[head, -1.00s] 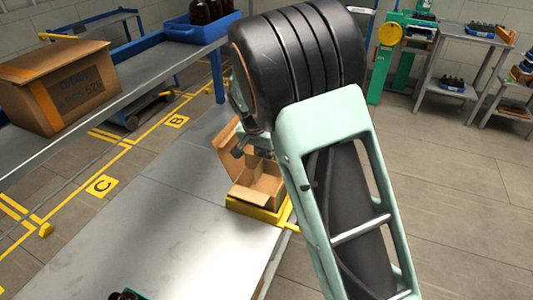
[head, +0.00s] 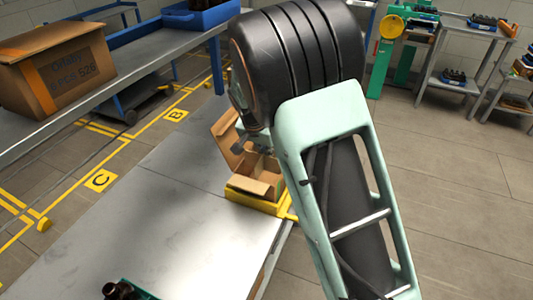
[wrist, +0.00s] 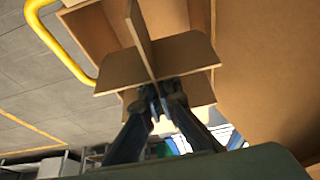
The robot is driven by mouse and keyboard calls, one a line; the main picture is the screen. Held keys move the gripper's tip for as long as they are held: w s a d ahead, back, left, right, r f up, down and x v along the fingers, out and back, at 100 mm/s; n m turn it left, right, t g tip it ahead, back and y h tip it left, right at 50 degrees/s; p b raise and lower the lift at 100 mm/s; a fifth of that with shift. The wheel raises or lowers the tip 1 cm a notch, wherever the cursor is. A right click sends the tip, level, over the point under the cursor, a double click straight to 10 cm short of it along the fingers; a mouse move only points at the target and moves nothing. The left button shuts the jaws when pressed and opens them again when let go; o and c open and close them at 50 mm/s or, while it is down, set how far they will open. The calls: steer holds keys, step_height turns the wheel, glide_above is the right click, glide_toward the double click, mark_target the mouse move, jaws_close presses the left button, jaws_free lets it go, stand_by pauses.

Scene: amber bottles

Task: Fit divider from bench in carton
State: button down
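The carton (head: 259,189) stands open, flaps up, in a yellow holder at the far end of the grey bench (head: 160,215). My gripper (wrist: 158,98) is shut on the cross-shaped cardboard divider (wrist: 137,68), seen in the wrist view. The divider's crossed panels overlap the carton's opening there, with a carton flap (wrist: 275,60) at the right. I cannot tell whether its lower edges are inside the walls. In the head view my arm hides most of the gripper and the divider.
A yellow bar (wrist: 60,48) curves beside the carton. A dark bottle (head: 118,291) with a green tray stands at the bench's near edge. A labelled box (head: 60,75) and blue crate (head: 202,16) sit on the left shelving. The bench middle is clear.

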mark_target(261, 157)
steer(key=shift+f, duration=0.1)
steer(key=shift+f+b, duration=3.2)
steer(key=shift+f, duration=0.55)
steer(key=c, duration=2.1)
jaws_free()
steer(key=v, duration=1.2)
steer(key=shift+w, duration=0.1)
